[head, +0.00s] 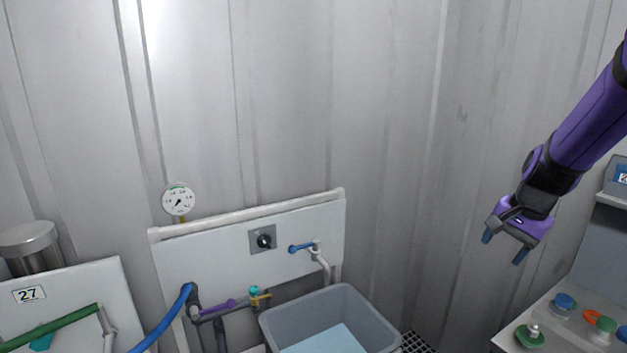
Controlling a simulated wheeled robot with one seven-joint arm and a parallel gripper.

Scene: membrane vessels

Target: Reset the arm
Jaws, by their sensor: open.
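My gripper (505,253) is at the right of the head view, at the end of my purple arm. Its two blue-tipped fingers point down and are spread apart, with nothing between them. It hangs in the air, above and left of a bench with small coloured fittings. The arm comes in from the upper right edge.
A white panel (215,262) carries a gauge (179,200), a black knob (264,241) and a blue-handled tap (302,247). A grey bin (365,308) stands below. At right, a bench (511,341) holds a green-based fitting (529,337). A panel marked 27 (80,290) is at left.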

